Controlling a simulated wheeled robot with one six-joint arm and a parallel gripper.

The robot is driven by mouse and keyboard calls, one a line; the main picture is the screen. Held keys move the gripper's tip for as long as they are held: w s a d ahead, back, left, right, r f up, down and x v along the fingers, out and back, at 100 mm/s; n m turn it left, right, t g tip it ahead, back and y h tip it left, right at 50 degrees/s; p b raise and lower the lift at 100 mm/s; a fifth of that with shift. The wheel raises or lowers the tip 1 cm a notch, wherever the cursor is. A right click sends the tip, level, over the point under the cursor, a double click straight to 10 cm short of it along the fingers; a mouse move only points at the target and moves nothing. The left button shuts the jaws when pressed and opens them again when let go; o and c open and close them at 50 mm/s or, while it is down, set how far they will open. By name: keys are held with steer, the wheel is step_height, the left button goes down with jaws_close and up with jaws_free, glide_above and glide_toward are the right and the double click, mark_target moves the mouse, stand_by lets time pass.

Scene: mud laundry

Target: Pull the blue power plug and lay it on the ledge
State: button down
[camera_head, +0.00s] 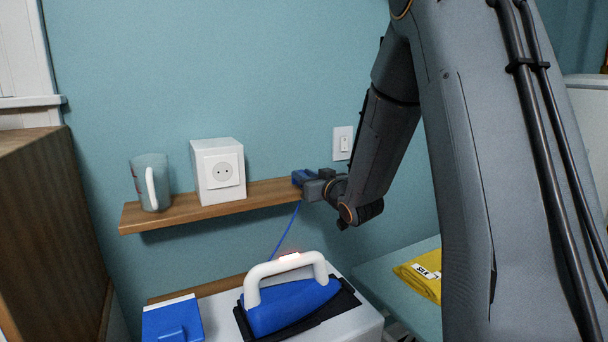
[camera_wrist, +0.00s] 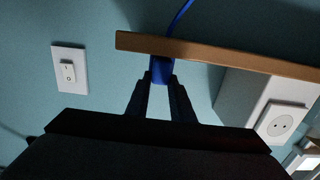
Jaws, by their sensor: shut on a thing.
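The blue power plug (camera_head: 299,177) is at the right end of the wooden ledge (camera_head: 262,193). My gripper (camera_head: 309,182) is shut on it, reaching in from the right. In the wrist view the plug (camera_wrist: 161,70) sits between my two fingertips (camera_wrist: 161,80), against the ledge's edge (camera_wrist: 215,54). I cannot tell whether it rests on the ledge or is just above it. A thin blue cord (camera_head: 286,229) hangs from the plug down behind the iron. The white socket box (camera_head: 218,170) stands on the ledge, and its outlet (camera_head: 223,170) is empty with both holes showing.
A pale mug (camera_head: 150,182) stands at the ledge's left end. A blue iron with a white handle (camera_head: 290,306) sits below on a white surface, beside a blue box (camera_head: 172,320). A wall switch (camera_head: 343,143) is close to my arm. A yellow cloth (camera_head: 422,275) lies lower right.

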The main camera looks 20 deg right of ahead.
steer(key=c, duration=1.5)
jaws_free()
steer(key=shift+o, duration=0.2)
steer(key=b+v, duration=0.2)
steer(key=v, duration=0.6)
